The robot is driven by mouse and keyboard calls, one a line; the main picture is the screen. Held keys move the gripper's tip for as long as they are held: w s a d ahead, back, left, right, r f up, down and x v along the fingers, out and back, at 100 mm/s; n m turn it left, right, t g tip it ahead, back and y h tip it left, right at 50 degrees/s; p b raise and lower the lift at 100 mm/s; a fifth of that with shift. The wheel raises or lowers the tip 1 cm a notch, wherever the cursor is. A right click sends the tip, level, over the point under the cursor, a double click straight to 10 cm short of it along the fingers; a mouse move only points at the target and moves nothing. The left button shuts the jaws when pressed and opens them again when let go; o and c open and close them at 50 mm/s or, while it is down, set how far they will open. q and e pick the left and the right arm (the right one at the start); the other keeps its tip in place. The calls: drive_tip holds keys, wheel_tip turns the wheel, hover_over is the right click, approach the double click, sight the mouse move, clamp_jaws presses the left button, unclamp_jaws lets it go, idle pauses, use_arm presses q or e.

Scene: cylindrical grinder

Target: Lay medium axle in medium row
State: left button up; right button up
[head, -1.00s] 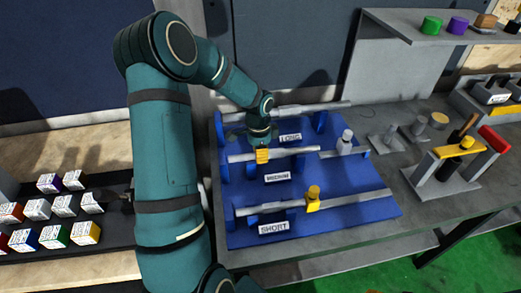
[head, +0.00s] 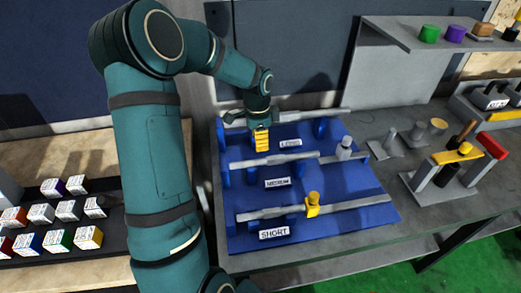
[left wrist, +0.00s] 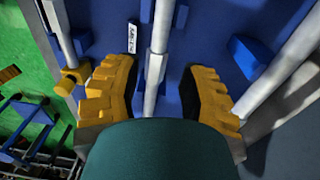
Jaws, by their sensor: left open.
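The medium axle (head: 275,160) is a grey stepped rod lying across blue supports in the row labelled MEDIUM (head: 277,183), between the long and short rows of the blue rack (head: 365,222). My left gripper (head: 262,148) is above and slightly behind the axle's left half, with yellow fingers pointing down. In the left wrist view the axle (left wrist: 158,40) runs between the spread fingers (left wrist: 165,95) without touching either. The gripper is open and empty. My right gripper is not in view.
The long axle (head: 330,113) lies behind. The short axle (head: 355,204) with a yellow collar (head: 312,203) lies in front. A grey stand with a red handle (head: 493,144) is on the bench at right. Several small boxes (head: 55,241) fill a black tray at left.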

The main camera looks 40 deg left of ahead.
use_arm(q)
wheel_tip(320, 180, up, 4)
drive_tip(key=shift+f, duration=0.2)
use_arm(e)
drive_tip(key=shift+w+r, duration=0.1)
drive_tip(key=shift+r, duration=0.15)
use_arm(q)
drive_tip(key=shift+f, duration=0.1)
